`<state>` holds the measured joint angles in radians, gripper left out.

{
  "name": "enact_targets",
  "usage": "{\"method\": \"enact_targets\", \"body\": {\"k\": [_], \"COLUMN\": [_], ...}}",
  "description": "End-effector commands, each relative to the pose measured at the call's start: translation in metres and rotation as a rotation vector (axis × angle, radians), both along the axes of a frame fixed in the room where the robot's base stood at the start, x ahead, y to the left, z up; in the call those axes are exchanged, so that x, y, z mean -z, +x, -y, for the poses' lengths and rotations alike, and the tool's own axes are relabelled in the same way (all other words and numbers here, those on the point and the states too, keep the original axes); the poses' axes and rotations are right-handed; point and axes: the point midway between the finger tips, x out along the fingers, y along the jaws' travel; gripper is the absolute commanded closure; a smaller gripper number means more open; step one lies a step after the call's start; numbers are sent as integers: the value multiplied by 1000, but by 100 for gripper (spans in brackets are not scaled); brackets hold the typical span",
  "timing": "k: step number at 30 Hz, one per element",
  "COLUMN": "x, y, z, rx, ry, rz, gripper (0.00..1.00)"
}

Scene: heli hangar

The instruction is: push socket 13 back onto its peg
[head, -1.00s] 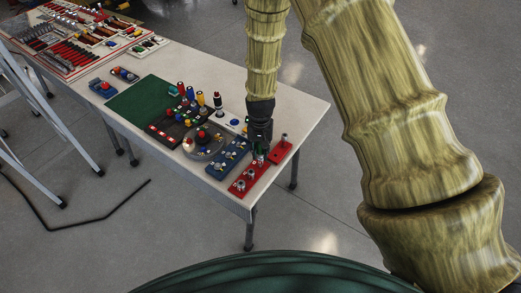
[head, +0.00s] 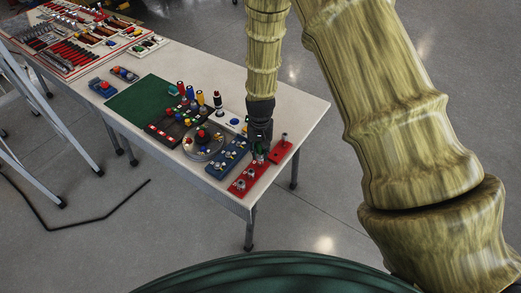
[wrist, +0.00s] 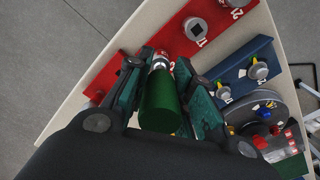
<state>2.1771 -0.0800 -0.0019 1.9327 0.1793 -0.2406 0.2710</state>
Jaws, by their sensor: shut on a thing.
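The red socket rail (head: 250,181) lies along the right front end of the table; it also shows in the wrist view (wrist: 178,42). My gripper (head: 259,150) is over the rail, pointing down. In the wrist view my gripper (wrist: 163,98) is shut around a green cylinder with a silver end, which I take for socket 13 (wrist: 160,110). Its silver end is at the rail, between the fingertips. Its number is not readable, and the peg under it is hidden, so I cannot tell how far down it sits.
A blue rail (head: 228,158) with small fittings lies close beside the red one. A round tray (head: 204,150), a dark rack of coloured tools (head: 180,122) and a green mat (head: 140,100) lie further left. The table corner (head: 315,105) is bare.

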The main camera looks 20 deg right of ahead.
Motion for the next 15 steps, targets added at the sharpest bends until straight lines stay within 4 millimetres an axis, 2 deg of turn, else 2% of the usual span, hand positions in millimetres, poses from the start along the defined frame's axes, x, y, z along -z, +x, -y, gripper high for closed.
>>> {"method": "enact_targets", "body": {"k": [15], "x": [6], "y": [0], "z": [0], "rx": [0], "ry": [0], "rz": [0], "gripper": [100]}}
